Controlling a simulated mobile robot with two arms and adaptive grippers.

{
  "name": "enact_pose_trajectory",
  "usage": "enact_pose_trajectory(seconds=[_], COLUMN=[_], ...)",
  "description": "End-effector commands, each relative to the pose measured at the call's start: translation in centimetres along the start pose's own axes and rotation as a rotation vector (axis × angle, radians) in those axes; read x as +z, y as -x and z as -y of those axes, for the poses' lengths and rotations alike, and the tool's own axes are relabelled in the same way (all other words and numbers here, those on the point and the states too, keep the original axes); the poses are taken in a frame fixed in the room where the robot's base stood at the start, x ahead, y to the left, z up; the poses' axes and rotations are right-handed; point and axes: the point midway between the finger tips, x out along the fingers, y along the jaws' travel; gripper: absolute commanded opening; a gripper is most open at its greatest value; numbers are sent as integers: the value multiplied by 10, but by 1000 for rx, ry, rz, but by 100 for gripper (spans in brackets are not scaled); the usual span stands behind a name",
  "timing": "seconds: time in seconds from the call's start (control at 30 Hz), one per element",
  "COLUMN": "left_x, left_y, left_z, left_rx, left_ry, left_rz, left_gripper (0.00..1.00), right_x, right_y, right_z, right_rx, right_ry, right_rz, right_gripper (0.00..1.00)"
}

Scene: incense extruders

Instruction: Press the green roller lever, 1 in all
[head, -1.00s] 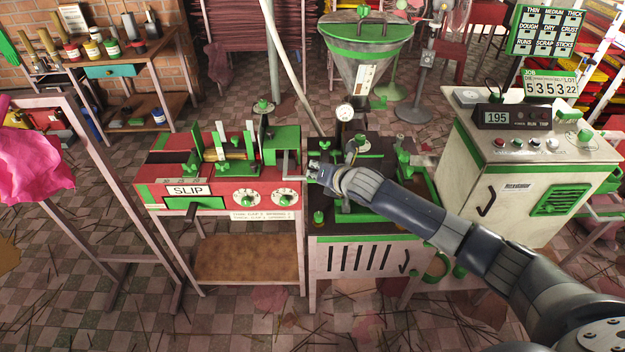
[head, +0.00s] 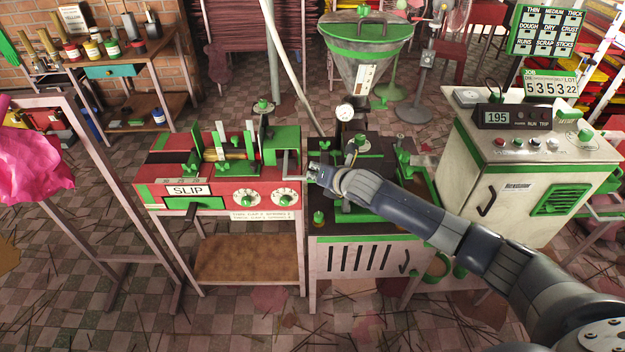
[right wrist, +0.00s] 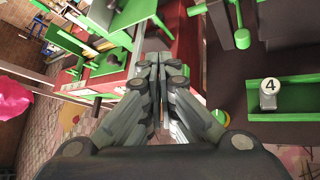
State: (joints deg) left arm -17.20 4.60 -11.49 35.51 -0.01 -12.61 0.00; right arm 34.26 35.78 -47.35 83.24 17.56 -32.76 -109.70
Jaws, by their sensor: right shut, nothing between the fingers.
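My right gripper (head: 314,173) is shut and empty. It reaches in from the right, at the right end of the red SLIP bench (head: 160,193), close to a grey bent bracket (head: 289,163). In the right wrist view its closed fingertips (right wrist: 154,62) point toward the red and green parts of that bench. I cannot tell for sure which green part is the roller lever. A green rod with a rounded end (right wrist: 241,38) stands to the right of the fingers in the right wrist view, apart from them. My left gripper is out of view.
A dark-topped machine (head: 325,228) lies under my right forearm, below a hopper (head: 365,68). A white control cabinet (head: 470,165) reading 195 stands at the right. A pink cloth (head: 35,140) hangs at the left.

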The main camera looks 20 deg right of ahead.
Motion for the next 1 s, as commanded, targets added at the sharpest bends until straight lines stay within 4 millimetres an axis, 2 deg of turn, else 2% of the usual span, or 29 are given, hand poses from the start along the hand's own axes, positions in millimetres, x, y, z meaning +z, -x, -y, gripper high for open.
enact_pose_trajectory(seconds=[1.0], left_x=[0], left_y=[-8], left_z=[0], left_rx=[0], left_ry=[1], left_rz=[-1], left_gripper=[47], right_x=[-8], right_y=[-9], right_z=[6], right_rx=[-1], right_ry=[0], right_rz=[-2], right_gripper=[0])
